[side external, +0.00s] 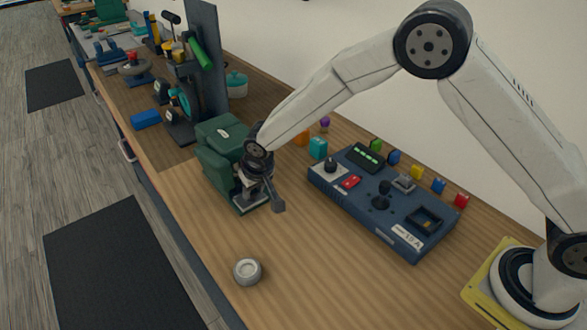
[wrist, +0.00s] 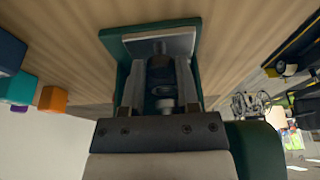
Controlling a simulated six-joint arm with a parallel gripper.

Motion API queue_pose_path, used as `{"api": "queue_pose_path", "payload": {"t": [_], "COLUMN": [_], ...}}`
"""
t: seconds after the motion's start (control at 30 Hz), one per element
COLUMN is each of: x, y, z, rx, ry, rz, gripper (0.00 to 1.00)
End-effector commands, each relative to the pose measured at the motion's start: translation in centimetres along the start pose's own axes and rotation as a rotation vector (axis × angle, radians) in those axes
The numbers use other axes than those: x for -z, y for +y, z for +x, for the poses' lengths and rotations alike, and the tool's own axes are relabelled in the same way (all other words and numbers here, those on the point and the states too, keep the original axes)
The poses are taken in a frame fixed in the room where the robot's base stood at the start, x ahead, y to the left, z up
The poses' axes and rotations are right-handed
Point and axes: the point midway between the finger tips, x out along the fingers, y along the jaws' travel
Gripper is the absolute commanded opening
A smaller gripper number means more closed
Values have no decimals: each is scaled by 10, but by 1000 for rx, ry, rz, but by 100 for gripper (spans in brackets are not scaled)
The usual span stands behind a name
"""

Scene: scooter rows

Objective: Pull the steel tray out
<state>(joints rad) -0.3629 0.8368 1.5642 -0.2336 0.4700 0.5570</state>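A green machine (side external: 218,150) stands on the wooden bench, with a green base at its foot. The steel tray (side external: 250,198) lies low on that base, partly hidden by my gripper (side external: 252,184) in the side view. In the wrist view the tray (wrist: 162,45) is a pale flat plate in the green base (wrist: 118,44), beyond my fingertips. My gripper (wrist: 160,62) has its two fingers apart, pointing towards the tray. A dark round part with a grey knob (wrist: 166,104) shows between the fingers; I cannot tell whether anything touches it. The tray appears seated in the base.
A blue control box (side external: 380,200) stands to the right, with several coloured blocks behind it. A round grey metal piece (side external: 247,271) lies on the bench in front. The bench front is mostly clear.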

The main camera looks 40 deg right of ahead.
Motion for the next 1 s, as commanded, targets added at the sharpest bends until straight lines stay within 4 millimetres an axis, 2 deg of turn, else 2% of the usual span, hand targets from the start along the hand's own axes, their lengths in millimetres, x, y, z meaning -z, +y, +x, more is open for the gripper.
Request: {"api": "queue_pose_path", "payload": {"t": [0.57,1.0], "x": [-2,-18], "y": [0,0], "z": [-1,-6], "rx": [0,0], "ry": [0,0], "rz": [0,0], "gripper": [11,11]}}
